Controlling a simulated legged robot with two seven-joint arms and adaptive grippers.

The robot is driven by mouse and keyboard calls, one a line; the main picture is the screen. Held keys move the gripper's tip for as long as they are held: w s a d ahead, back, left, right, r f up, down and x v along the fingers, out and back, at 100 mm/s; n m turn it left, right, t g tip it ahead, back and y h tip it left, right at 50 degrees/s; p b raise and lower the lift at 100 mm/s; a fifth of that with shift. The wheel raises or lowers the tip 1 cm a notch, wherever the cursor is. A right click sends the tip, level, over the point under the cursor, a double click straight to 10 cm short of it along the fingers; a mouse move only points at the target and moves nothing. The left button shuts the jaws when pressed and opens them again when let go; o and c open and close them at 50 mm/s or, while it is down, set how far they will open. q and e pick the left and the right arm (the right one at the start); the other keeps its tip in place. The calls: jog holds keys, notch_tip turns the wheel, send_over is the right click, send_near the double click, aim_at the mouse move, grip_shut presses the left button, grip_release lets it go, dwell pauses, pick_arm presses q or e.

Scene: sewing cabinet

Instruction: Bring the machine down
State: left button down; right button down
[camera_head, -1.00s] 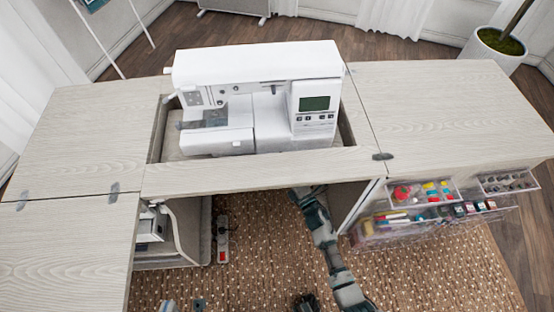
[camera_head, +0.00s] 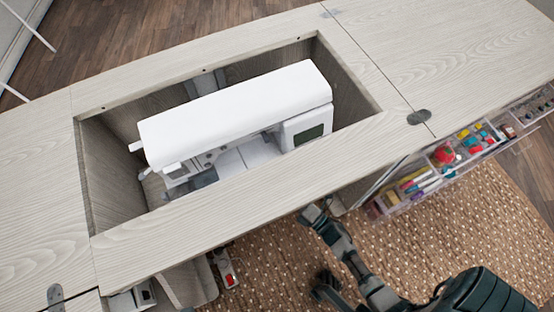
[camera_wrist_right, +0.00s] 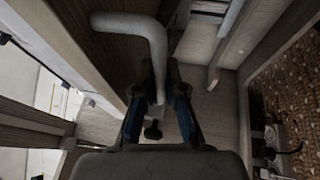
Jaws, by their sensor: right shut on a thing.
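The white sewing machine (camera_head: 235,115) sits down inside the rectangular opening of the cabinet top (camera_head: 200,250). Its upper cover is near the level of the tabletop and its lower body is below the rim. My right arm reaches under the front edge, and the cabinet top hides its gripper in the head view. In the right wrist view my right gripper (camera_wrist_right: 160,88) is shut on a grey bent lever (camera_wrist_right: 130,23) under the cabinet. A dark knob (camera_wrist_right: 153,130) shows between the fingers.
Clear plastic bins (camera_head: 440,165) with coloured sewing supplies hang on the cabinet's right side. A power strip (camera_head: 226,268) lies on the brown rug (camera_head: 275,275) under the front edge. The cabinet top around the opening is bare.

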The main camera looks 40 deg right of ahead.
notch_tip(320, 180, down, 7)
jog(key=shift+d+r, duration=0.15)
jog(key=shift+d, duration=0.1)
jog(key=shift+s, duration=0.1)
jog(key=c, duration=1.5)
grip_release()
jog(key=shift+r, duration=0.1)
jog(key=shift+a, duration=0.15)
